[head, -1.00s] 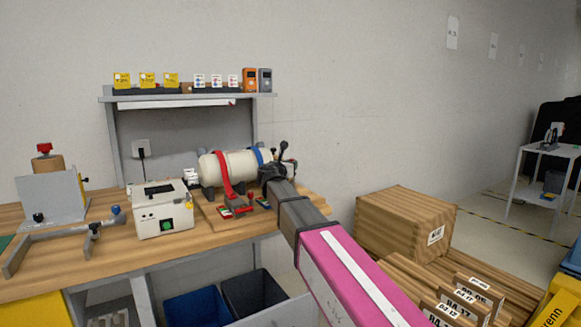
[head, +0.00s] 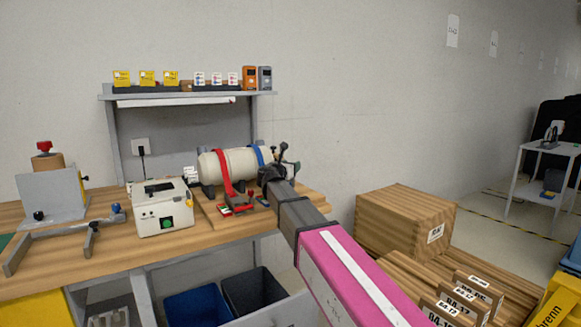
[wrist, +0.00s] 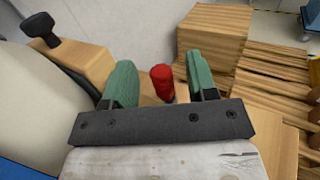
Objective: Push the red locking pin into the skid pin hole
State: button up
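The red locking pin (wrist: 162,82) shows in the wrist view as a short red cylinder on the wooden skid. My gripper (wrist: 163,75) has two green-padded fingers, spread apart. The pin is between them in the picture, with a gap on each side, and nothing is held. In the head view my gripper (head: 281,160) is at the right end of the cream tank (head: 238,163), above the wooden skid (head: 316,199). My arm hides the pin in that view. The pin hole is not visible in either view.
Red and blue straps cross the tank. A black knob (wrist: 40,24) on a wooden block stands left of my fingers in the wrist view. A white box (head: 163,209) stands on the bench left of the skid. Wooden crates (head: 405,220) are on the floor to the right.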

jog(key=shift+r, duration=0.1)
jog(key=r, duration=0.4)
jog(key=shift+s+a+r, duration=0.2)
jog(key=shift+s, duration=0.05)
jog(key=s+a+r, duration=0.6)
jog(key=s+a, duration=0.1)
jog(key=s, duration=0.1)
jog(key=shift+a+r, duration=0.2)
jog(key=shift+s, duration=0.1)
